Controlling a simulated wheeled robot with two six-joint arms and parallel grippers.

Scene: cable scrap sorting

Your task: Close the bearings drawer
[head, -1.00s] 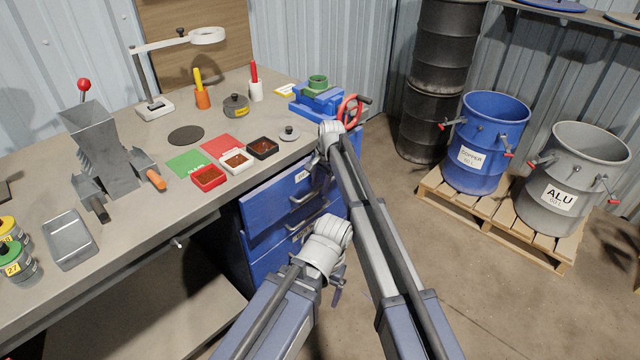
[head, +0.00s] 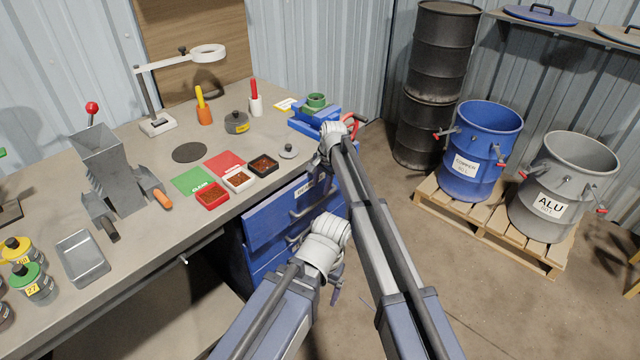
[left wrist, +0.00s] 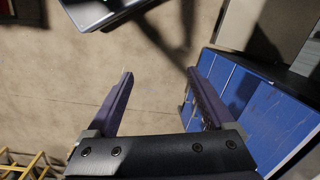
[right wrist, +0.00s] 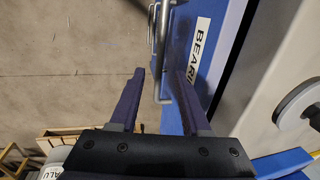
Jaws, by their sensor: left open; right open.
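The bearings drawer (head: 268,213) is the blue top drawer under the right end of the bench. Its white label (head: 304,188) is partly hidden by my arm in the head view; "BEARI" reads on it in the right wrist view (right wrist: 203,45). I cannot tell how far the drawer stands out. My right gripper (right wrist: 160,72) is open at the drawer front, with the metal handle (right wrist: 154,40) showing between and beyond its fingertips; contact is unclear. My left gripper (left wrist: 160,74) is open and empty, lower down, beside the blue cabinet (left wrist: 245,100).
The bench (head: 150,215) carries small red, white and black trays, a blue vise (head: 310,118) and a grey hopper (head: 112,170). Blue (head: 478,150) and grey (head: 560,190) drums stand on a pallet at right. Floor before the drawers is clear apart from my arms.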

